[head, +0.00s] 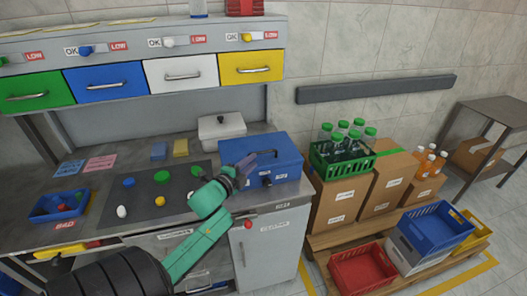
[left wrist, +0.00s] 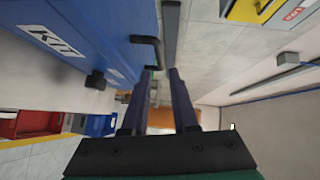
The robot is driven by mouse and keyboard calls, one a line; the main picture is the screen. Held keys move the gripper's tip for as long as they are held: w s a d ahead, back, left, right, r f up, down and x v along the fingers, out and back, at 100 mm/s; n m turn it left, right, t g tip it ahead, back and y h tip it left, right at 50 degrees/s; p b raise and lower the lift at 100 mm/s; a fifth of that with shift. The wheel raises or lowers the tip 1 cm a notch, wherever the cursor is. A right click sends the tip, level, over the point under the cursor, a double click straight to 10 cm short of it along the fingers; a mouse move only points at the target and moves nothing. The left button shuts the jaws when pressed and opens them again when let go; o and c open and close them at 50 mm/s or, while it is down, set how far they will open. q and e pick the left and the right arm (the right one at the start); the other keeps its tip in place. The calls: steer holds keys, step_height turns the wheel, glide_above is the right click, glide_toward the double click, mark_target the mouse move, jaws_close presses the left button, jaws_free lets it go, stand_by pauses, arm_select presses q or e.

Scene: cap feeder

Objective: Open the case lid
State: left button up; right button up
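The blue case (head: 285,150) sits on the workbench with its lid closed. A dark handle (head: 267,153) is on top of the lid and dark latches are on its front. In the left wrist view the case (left wrist: 75,22) fills the upper left, with a KIT label, a dark knob and the bent handle (left wrist: 148,42). My left gripper (head: 246,163) is at the left front of the case. In the left wrist view its fingers (left wrist: 160,75) are apart with nothing held; the handle's end appears near the fingertips, contact unclear. My right gripper is not in view.
A white lidded box (head: 222,128) stands behind the case. A dark mat (head: 150,195) with coloured caps and a blue tray (head: 60,205) lie to the left. Coloured drawers (head: 180,73) hang above. Cartons (head: 338,200) and a green bottle crate (head: 340,160) stand on the right.

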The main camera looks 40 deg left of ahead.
mark_target(263, 153)
arm_select(q)
steer(key=x, duration=0.8)
steer(key=shift+w+a+f+p, duration=0.1)
steer(key=shift+w+p, duration=0.2)
steer(key=shift+p, duration=0.05)
jaws_close()
stand_by(0.8)
